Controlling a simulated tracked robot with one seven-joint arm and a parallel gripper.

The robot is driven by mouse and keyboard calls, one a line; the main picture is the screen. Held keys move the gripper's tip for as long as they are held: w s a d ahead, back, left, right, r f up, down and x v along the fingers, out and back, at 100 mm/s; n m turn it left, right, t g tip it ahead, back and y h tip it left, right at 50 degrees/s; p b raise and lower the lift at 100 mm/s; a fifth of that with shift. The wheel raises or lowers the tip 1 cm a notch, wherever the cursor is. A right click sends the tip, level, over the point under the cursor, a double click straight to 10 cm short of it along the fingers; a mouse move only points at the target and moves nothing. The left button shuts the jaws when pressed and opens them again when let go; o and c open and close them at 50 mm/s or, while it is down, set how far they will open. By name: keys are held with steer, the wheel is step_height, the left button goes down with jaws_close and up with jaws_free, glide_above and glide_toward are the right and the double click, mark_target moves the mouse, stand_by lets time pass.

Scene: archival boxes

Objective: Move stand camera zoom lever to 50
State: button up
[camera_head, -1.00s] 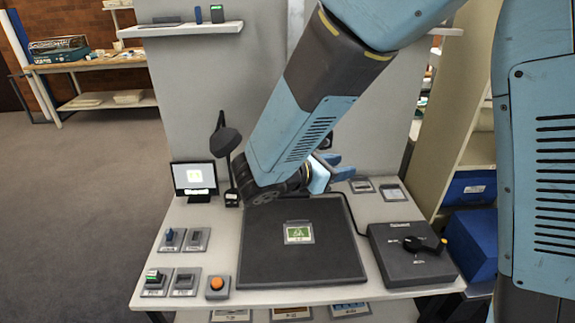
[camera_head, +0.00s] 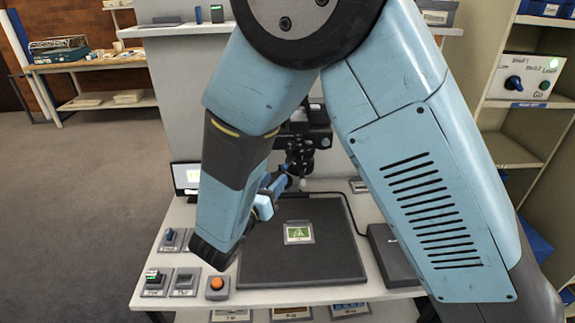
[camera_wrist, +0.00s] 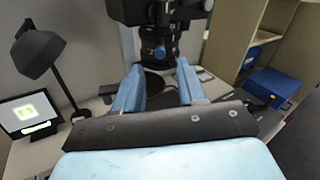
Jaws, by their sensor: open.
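The black stand camera (camera_head: 306,128) hangs on its column at the back of the table, and it also shows at the top of the wrist view (camera_wrist: 160,12). A blue round part (camera_wrist: 160,53) sits on the black assembly below it; I cannot tell whether this is the zoom lever. No scale or number 50 can be read. My gripper (camera_head: 277,190) is over the back of the table, in front of the stand. In the wrist view my gripper (camera_wrist: 159,82) has two blue fingers spread apart, with nothing between them.
A dark mat (camera_head: 300,267) holds a small green-pictured card (camera_head: 298,233). An orange button (camera_head: 217,283) and small switches stand at front left. A grey control box (camera_head: 392,255) is partly hidden by my arm. A monitor (camera_wrist: 30,115) and a lamp (camera_wrist: 38,50) are at left.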

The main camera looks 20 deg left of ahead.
mark_target(283, 169)
steer(key=x, duration=0.8)
steer(key=shift+w, duration=0.4)
steer(key=shift+c, duration=0.5)
jaws_close()
